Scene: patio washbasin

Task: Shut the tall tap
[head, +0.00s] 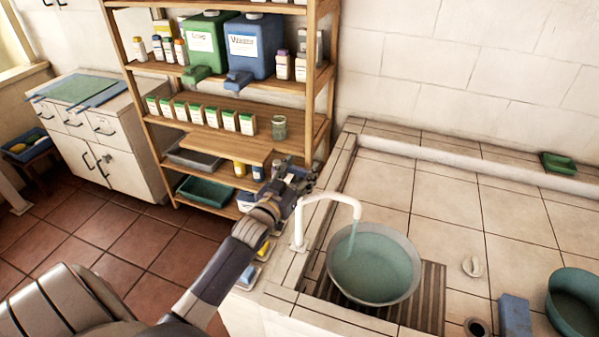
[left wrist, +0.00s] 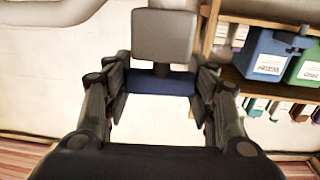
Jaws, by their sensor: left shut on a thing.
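The tall tap (head: 329,198) is white, with a spout arching over a basin (head: 340,288). A stream of water (head: 351,240) runs from the spout into the water in the basin. My left gripper (head: 296,180) is at the tap's left side, by its upright. In the left wrist view its fingers (left wrist: 162,76) are closed on a blue band of the tap handle (left wrist: 160,82), which has a grey square paddle (left wrist: 164,36) above it. The gripper hides the handle in the head view. My right gripper is not in view.
A wooden shelf (head: 222,142) with bottles, boxes and a green and a blue canister stands close behind my left arm. A slatted rack (head: 430,300) lies under the basin. A blue block (head: 515,317) and a green bowl (head: 577,300) stand at right. The tiled counter behind is mostly clear.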

